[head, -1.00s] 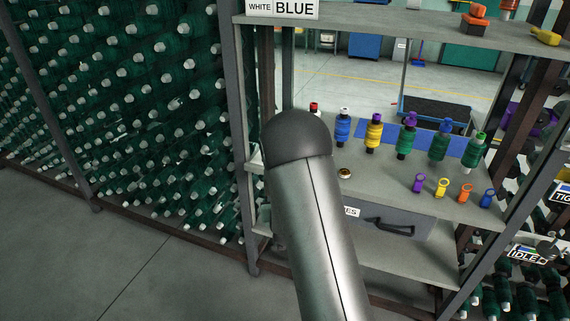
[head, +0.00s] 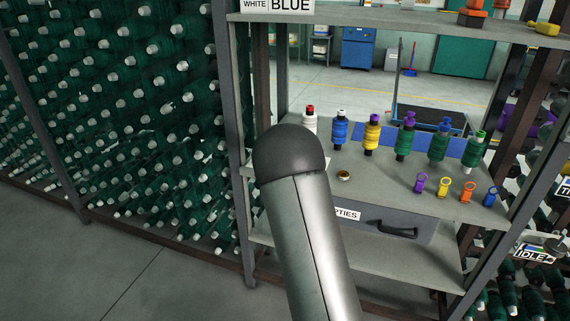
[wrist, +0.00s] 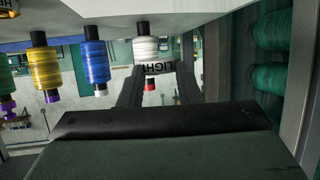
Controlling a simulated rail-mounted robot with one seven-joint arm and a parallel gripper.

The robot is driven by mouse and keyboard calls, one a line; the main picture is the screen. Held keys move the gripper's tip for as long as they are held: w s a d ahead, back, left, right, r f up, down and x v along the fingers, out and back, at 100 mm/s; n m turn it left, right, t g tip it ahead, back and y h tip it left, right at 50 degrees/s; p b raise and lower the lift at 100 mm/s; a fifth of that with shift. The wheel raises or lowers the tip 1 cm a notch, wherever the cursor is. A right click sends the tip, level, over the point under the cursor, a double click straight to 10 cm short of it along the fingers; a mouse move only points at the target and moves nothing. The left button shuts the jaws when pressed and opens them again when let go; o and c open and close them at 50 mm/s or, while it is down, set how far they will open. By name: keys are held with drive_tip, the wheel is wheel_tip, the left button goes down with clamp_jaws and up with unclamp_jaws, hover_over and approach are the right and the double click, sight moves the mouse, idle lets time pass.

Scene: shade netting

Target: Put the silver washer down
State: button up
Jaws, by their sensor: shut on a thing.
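My gripper (wrist: 159,70) shows in the wrist view as two dark fingers reaching away from the camera, in front of a white spool. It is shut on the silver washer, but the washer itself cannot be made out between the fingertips. In the head view my arm hides the gripper and whatever it holds. The shelf (head: 390,190) stands beyond my arm. A small brass-coloured ring (head: 343,175) lies on it, just right of my arm.
A row of coloured spools stands along the back of the shelf, from a white one (head: 310,123) to a green one (head: 473,152). Several coloured ring tags, including a purple one (head: 420,182), stand at front right. Bare shelf lies between. A drawer (head: 385,228) is below.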

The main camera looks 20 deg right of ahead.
drive_tip(key=w+f, duration=0.2)
drive_tip(key=f, duration=0.1)
drive_tip(key=w+a+f, duration=0.1)
drive_tip(key=f, duration=0.1)
drive_tip(key=shift+w+a, duration=0.1)
drive_tip(key=shift+w, duration=0.15)
drive_tip(key=shift+w+a+f, duration=0.1)
drive_tip(key=shift+f, duration=1.5)
drive_tip(key=shift+f, duration=0.2)
drive_tip(key=o, duration=1)
drive_tip(key=shift+c, duration=0.2)
drive_tip(key=shift+r, duration=0.1)
